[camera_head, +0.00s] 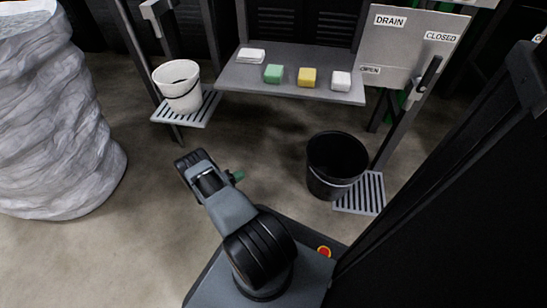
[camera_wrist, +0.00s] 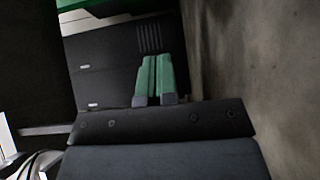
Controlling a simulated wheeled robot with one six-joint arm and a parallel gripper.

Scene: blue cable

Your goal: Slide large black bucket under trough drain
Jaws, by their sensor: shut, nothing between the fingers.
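The large black bucket (camera_head: 336,165) stands upright on the floor, right of centre in the head view. It is at the upper-left edge of a low slatted grate (camera_head: 362,194) and hides part of it; I cannot tell whether it rests partly on the grate. A panel marked DRAIN (camera_head: 412,42) stands above and behind, with a black lever (camera_head: 428,74) and OPEN and CLOSED labels. The drain outlet is not clearly visible. My gripper (camera_head: 239,175) is left of the bucket, apart from it. Its green fingers (camera_wrist: 155,78) are together and empty in the wrist view.
A grey shelf (camera_head: 310,70) holds green, yellow and white blocks and a white cloth. A white bucket (camera_head: 177,85) stands on a slatted shelf (camera_head: 190,116) at left. A large wrapped bale (camera_head: 55,120) fills the far left. Floor between gripper and black bucket is clear.

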